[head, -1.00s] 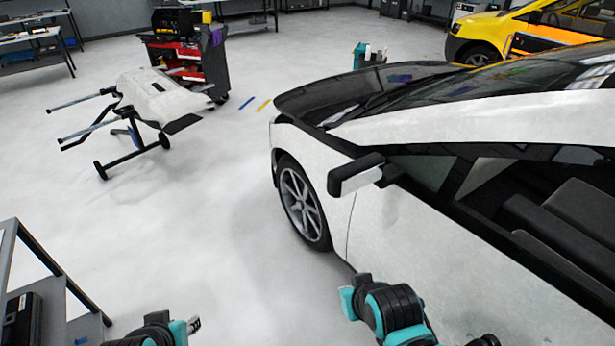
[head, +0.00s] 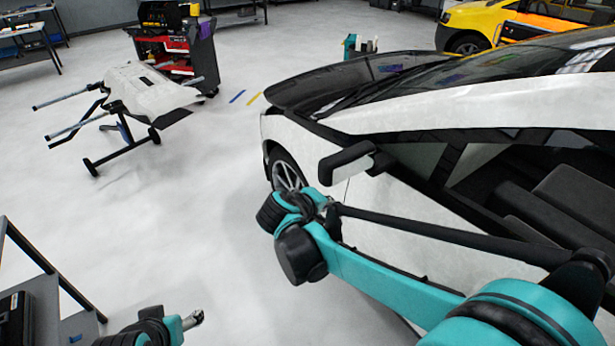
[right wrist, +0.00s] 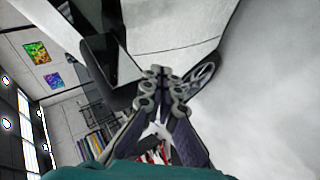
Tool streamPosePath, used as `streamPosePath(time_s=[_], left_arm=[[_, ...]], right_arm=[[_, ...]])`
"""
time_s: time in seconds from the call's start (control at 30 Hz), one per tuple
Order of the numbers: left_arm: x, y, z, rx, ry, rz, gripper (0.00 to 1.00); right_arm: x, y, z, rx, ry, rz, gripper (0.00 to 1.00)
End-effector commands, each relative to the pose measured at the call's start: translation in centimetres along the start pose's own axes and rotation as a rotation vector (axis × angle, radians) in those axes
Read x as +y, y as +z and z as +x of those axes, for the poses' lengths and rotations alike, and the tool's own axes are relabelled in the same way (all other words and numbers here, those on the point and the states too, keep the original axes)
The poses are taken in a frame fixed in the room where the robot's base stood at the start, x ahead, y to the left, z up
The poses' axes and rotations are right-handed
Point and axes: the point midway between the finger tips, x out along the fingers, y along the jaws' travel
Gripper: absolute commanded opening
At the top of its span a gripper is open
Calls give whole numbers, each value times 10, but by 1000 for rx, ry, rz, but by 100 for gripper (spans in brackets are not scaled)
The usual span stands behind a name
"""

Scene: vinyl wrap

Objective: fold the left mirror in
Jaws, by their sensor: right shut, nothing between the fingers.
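The left mirror (head: 345,166), a black and white housing, sticks out from the white car (head: 390,228) at the front of the door window. In the right wrist view the mirror (right wrist: 122,68) is dark with a pale glass face, just left of the fingertips. My right gripper (right wrist: 163,88) is shut and empty, close to the mirror; I cannot tell whether they touch. In the head view the right wrist is just below the mirror and its fingers are mostly hidden. My left gripper (head: 194,319) is low at the left, away from the car; its jaw state is unclear.
The car's door side and front wheel (head: 286,172) are close to my right arm. A stand with a white panel (head: 140,88) and a tool cart (head: 180,50) are at the back left. A dark rack (head: 40,280) is at the lower left. The floor between is clear.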

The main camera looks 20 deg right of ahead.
Motion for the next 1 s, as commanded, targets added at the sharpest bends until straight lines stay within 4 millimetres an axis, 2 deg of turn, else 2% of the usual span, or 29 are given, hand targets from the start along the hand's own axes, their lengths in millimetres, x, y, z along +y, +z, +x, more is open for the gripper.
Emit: streamPosePath(time_s=[0.03, 0.2, 0.3, 0.4, 0.6, 1.0], left_arm=[[0, 1, 1, 0, 0, 0, 66], [0, 2, 4, 0, 0, 0, 66], [0, 3, 4, 0, 0, 0, 66], [0, 4, 5, 0, 0, 0, 66], [0, 4, 5, 0, 0, 0, 66], [0, 4, 6, 0, 0, 0, 66]], right_arm=[[-4, -24, 8, 3, 67, -45, 0], [-18, -88, 18, 5, 320, -167, 0], [-32, -115, 17, 11, 447, -210, 0], [-45, -133, 13, 18, 543, -235, 0], [-57, -146, 7, 24, 633, -253, 0], [-56, -147, 10, 23, 638, -254, 0]])
